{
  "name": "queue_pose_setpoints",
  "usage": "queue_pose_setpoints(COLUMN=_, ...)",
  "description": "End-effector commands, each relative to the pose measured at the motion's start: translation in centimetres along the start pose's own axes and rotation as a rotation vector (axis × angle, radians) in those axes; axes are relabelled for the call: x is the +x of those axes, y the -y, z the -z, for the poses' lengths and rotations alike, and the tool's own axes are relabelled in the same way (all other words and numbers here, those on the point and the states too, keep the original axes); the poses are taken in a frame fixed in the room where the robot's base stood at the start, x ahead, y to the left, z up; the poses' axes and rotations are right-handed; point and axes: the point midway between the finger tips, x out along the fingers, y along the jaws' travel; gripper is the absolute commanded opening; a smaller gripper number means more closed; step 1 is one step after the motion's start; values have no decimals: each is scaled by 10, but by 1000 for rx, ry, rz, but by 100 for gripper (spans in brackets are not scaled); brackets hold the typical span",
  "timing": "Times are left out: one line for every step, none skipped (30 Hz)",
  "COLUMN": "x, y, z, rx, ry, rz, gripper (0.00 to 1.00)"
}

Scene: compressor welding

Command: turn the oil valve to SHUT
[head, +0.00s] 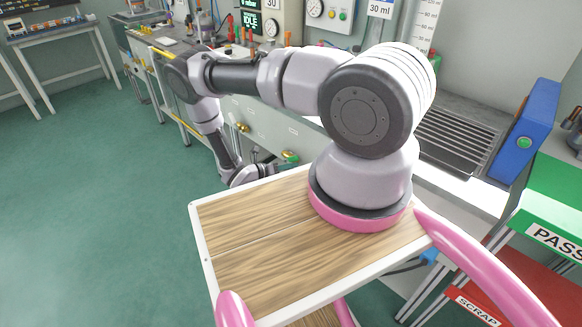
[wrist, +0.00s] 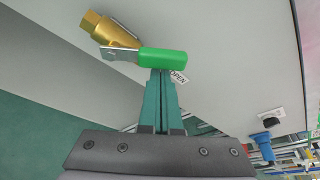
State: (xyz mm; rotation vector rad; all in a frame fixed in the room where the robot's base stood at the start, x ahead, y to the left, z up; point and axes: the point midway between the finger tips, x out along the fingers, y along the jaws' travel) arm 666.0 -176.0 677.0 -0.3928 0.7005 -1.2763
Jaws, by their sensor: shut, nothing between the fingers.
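The oil valve has a brass body (wrist: 112,32) and a lever with a green grip (wrist: 162,58), at the top of the wrist view. The lever runs roughly left to right in that picture. My gripper (wrist: 161,76) is shut, its two teal fingers together with nothing between them. The fingertips are right at the lower edge of the green grip; I cannot tell whether they touch it. An OPEN label (wrist: 179,77) shows just right of the fingertips, partly covered. In the head view the green grip (head: 290,157) shows small beside my wrist, low on the bench front. No SHUT label is readable.
A grey bench front (head: 285,134) carries the valve and a brass fitting (head: 243,127). A blue fitting (wrist: 262,138) is at right in the wrist view. Green PASS (head: 555,205) and red SCRAP (head: 490,290) trays stand at right. Green floor at left is clear.

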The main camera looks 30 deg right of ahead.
Motion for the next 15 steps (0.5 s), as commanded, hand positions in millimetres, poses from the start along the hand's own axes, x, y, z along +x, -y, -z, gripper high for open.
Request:
queue_pose_setpoints(x=0, y=0, z=-1, rx=-11, ry=1, rz=3, gripper=0)
queue_pose_setpoints(x=-1, y=0, z=-1, rx=-18, ry=1, rz=6, gripper=0)
queue_pose_setpoints(x=-1, y=0, z=-2, rx=-27, ry=1, rz=9, gripper=0)
queue_pose_setpoints(x=-1, y=0, z=-2, rx=-32, ry=1, rz=10, gripper=0)
queue_pose_setpoints(x=-1, y=0, z=-2, rx=-35, ry=1, rz=11, gripper=0)
queue_pose_setpoints(x=-1, y=0, z=-2, rx=-39, ry=0, rz=13, gripper=0)
queue_pose_setpoints(x=-1, y=0, z=-2, rx=-43, ry=0, rz=15, gripper=0)
queue_pose_setpoints(x=-1, y=0, z=-3, rx=-48, ry=0, rz=16, gripper=0)
queue_pose_setpoints(x=-1, y=1, z=-3, rx=-53, ry=0, rz=18, gripper=0)
queue_pose_setpoints(x=-1, y=1, z=-3, rx=-57, ry=0, rz=19, gripper=0)
queue_pose_setpoints(x=-2, y=1, z=-4, rx=-61, ry=1, rz=21, gripper=0)
queue_pose_setpoints(x=-2, y=1, z=-4, rx=-68, ry=1, rz=23, gripper=0)
queue_pose_setpoints(x=-2, y=1, z=-5, rx=-73, ry=1, rz=24, gripper=0)
queue_pose_setpoints(x=-2, y=1, z=-5, rx=-77, ry=2, rz=26, gripper=0)
queue_pose_setpoints(x=-2, y=1, z=-6, rx=-84, ry=2, rz=28, gripper=0)
